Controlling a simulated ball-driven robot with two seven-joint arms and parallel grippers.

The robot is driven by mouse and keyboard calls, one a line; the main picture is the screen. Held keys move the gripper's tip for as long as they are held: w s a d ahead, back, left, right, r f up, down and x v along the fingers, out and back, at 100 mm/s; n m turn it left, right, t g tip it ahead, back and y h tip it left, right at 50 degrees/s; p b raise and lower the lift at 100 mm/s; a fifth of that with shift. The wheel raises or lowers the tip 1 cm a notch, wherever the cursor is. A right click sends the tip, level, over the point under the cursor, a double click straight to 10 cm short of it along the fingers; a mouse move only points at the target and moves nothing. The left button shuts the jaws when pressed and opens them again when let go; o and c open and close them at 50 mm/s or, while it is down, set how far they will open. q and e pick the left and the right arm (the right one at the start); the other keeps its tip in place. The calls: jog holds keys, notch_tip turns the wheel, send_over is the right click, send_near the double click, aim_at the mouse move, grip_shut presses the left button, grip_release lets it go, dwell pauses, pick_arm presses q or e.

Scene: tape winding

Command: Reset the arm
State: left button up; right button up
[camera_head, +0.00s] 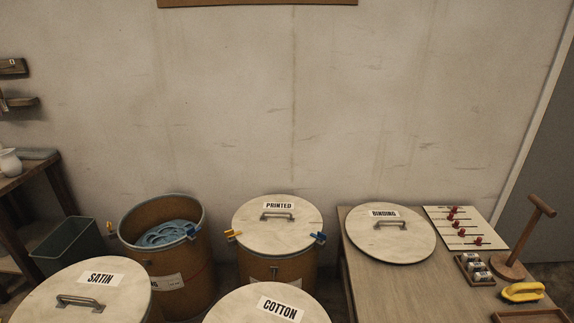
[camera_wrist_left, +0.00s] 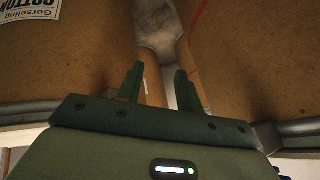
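My left gripper (camera_wrist_left: 158,85) shows in the left wrist view with its two dark green fingers apart and nothing between them. It is close to the brown side walls of two drums; the left one carries an upside-down label (camera_wrist_left: 28,12) reading COTTON. Neither arm shows in the head view, and my right gripper is not in view.
Lidded drums stand in front: SATIN (camera_head: 84,296), COTTON (camera_head: 268,306) and PRINTED (camera_head: 278,226). An open drum (camera_head: 186,272) holds blue tape. The BINDING lid (camera_head: 391,245) lies on the table (camera_head: 408,283), beside a pegged board (camera_head: 487,214), a wooden stand (camera_head: 512,270) and a yellow-handled tool (camera_head: 521,292).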

pick_arm(q)
jog(key=s+d+f+n+g, duration=0.15)
jog(key=s+f, duration=0.35)
jog(key=s, duration=0.7)
jog(key=s+d+f+g, duration=0.2)
jog(key=s+f, duration=0.3)
jog(key=s, duration=0.6)
jog(key=s+d+g+p, duration=0.1)
jog(key=s+d, duration=0.1)
jog(key=s, duration=0.9)
jog(key=s+d+g, duration=0.2)
jog(key=s+d, duration=0.1)
jog(key=s, duration=0.8)
jog(key=shift+s+d+f+n+p, duration=0.15)
jog(key=shift+d+f+n+p, duration=0.2)
jog(key=shift+n, duration=0.1)
